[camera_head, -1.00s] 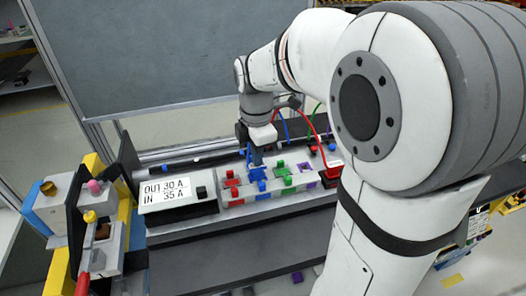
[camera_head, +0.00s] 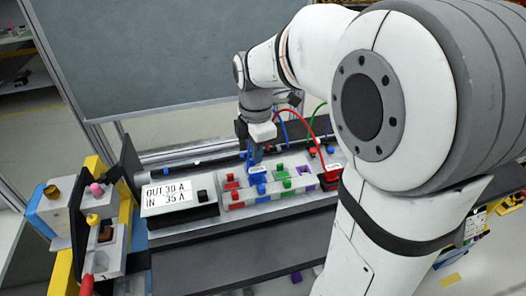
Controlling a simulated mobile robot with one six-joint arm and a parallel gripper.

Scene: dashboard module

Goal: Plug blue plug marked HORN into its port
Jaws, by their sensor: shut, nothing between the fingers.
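My gripper (camera_head: 256,156) points down at the dashboard module (camera_head: 236,206), just above the blue port area (camera_head: 258,179) in its back row. It is shut, with nothing visibly held. A blue piece with a white label (camera_head: 258,169) sits at that blue spot, right under the fingertips. The lettering is too small to read, so I cannot tell if it is the HORN plug or how deep it sits. Whether the fingertips touch it is unclear. A blue cable (camera_head: 283,130) rises behind my gripper.
A display box (camera_head: 172,198) reading OUT 30 A, IN 35 A stands left of the module. Red (camera_head: 232,182), green (camera_head: 283,173) and purple (camera_head: 303,171) parts share the module's back row. A red cable (camera_head: 318,122) arches to a red plug (camera_head: 333,168) at right.

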